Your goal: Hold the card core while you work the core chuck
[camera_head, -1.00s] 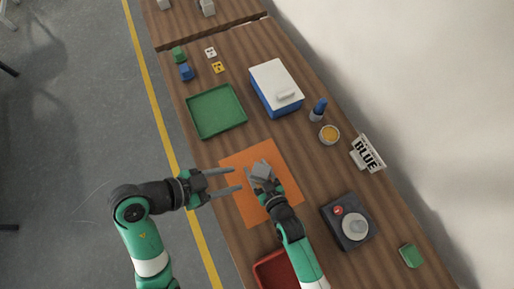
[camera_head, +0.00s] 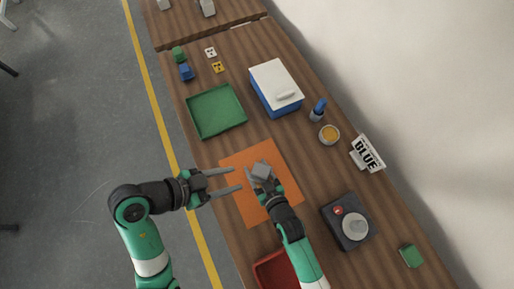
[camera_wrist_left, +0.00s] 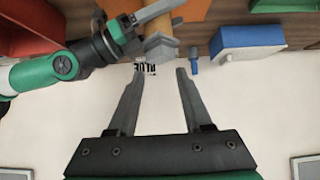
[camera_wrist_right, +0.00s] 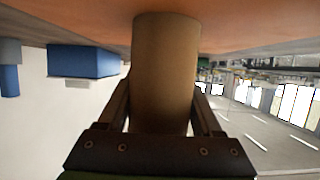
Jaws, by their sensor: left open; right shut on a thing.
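The card core (camera_wrist_right: 166,70) is a brown tube, between the fingers of my right gripper (camera_head: 262,180) over the orange mat (camera_head: 236,160). My right gripper is shut on it. The left wrist view shows part of the core (camera_wrist_left: 153,27) beside a grey stepped block (camera_wrist_left: 160,48), which looks like the core chuck at the core's end. The block (camera_head: 262,169) also shows in the head view; whether it is seated cannot be told. My left gripper (camera_head: 237,179) is open and empty, left of the core, with its fingers pointing toward it.
A green tray (camera_head: 242,121), a blue box with a white lid (camera_head: 275,77) and a red tray (camera_head: 262,268) surround the mat. A dark device with a round plate (camera_head: 342,240), a jar (camera_head: 329,134) and a BLUE sign (camera_head: 368,153) stand to the right.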

